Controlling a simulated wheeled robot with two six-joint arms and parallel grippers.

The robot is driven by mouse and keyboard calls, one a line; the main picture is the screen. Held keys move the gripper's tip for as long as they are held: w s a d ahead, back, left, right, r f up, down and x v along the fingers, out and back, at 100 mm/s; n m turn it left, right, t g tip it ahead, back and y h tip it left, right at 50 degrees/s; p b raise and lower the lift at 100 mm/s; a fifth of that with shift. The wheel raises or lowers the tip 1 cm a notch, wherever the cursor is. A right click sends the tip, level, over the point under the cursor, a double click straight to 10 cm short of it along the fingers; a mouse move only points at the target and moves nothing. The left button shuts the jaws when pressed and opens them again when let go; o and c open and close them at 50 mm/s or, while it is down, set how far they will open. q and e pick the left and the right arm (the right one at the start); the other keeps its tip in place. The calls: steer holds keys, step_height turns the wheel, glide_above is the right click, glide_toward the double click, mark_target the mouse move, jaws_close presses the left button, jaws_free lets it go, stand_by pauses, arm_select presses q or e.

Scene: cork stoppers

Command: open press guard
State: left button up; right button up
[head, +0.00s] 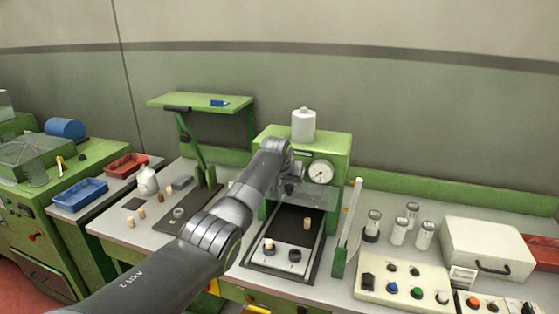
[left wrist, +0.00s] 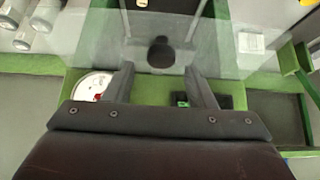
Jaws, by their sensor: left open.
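The green press (head: 335,146) stands on the bench with a round white gauge (head: 320,172) on its front; the gauge also shows in the left wrist view (left wrist: 92,86). Its clear guard (head: 318,197) hangs below the gauge and spans the upper left wrist view (left wrist: 95,40). My left gripper (head: 289,187) is at the press front, left of the gauge. In the left wrist view its two fingers (left wrist: 159,70) are apart and empty. A dark round knob (left wrist: 161,52) shows just beyond and between the fingertips; I cannot tell whether they touch it. My right gripper is out of view.
A black-edged tray (head: 272,268) with corks lies before the press. A white bottle (head: 303,125) stands on top of it. Right are a green stand (head: 339,262), several glass vials (head: 399,230), a button panel (head: 402,285) and a white case (head: 487,247). A green shelf stand (head: 195,150) is left.

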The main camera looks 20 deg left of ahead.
arm_select(q)
steer(key=shift+v, duration=0.8)
steer(key=b+v, duration=0.4)
steer(key=v, duration=1)
steer(key=shift+a+r, duration=0.1)
